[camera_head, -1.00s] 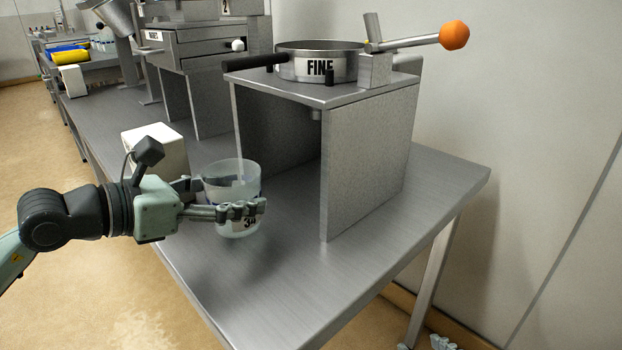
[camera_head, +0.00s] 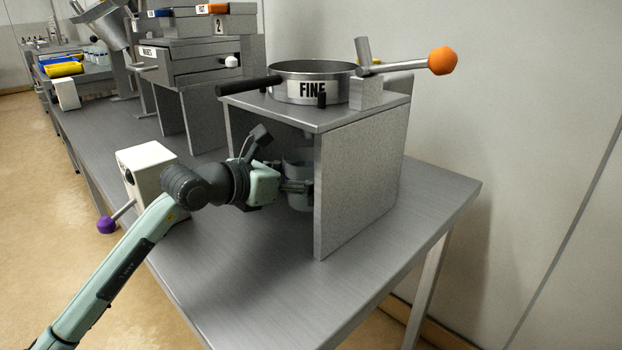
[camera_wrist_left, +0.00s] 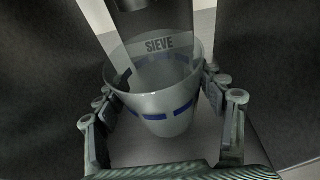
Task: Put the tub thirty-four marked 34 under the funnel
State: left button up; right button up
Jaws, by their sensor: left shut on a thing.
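The translucent tub (camera_head: 300,203) is inside the open-fronted metal stand marked FINE (camera_head: 362,185), partly hidden by my fingers and the stand's side panel. My left gripper (camera_head: 297,186) is shut on it from the left. In the left wrist view the tub (camera_wrist_left: 155,103) stands upright between both fingers, with blue marks round its wall. The number 34 is not readable now. I cannot tell whether the tub touches the table. My right gripper is not in view.
A round pan marked FINE (camera_head: 312,84) sits on the stand, with an orange-knobbed lever (camera_head: 441,61) sticking out right. A white box (camera_head: 148,172) with a purple-knobbed lever (camera_head: 107,224) stands left, near my arm. The table's front (camera_head: 270,290) is clear.

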pick_arm(q)
jog(key=shift+w+d+f, duration=0.5)
jog(key=shift+f, duration=0.25)
jog(key=shift+f, duration=0.15)
jog(key=o, duration=1.2)
